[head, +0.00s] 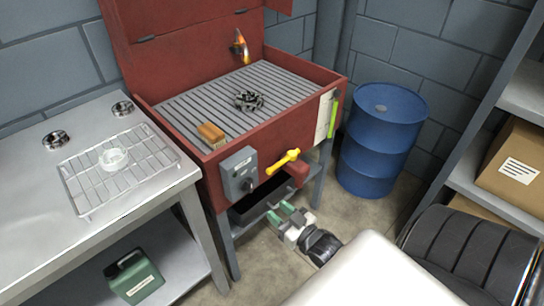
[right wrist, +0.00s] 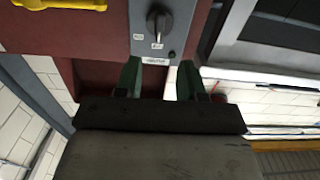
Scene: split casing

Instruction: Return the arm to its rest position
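My right gripper (head: 281,212) has green fingers and is low in front of the red parts washer (head: 283,131), below its yellow handle (head: 283,162). In the right wrist view the gripper (right wrist: 160,78) is open, with nothing between its fingers. That view faces the grey control box (right wrist: 165,28) with a dark knob; the box also shows in the head view (head: 239,174). My left gripper is in neither view.
A steel bench (head: 32,196) at left bears a wire rack (head: 84,184), a pale ring (head: 113,159) and two metal rings. A dark gear-like part (head: 249,101) and a brush (head: 211,134) lie in the washer. A blue drum (head: 377,140) and shelving stand right.

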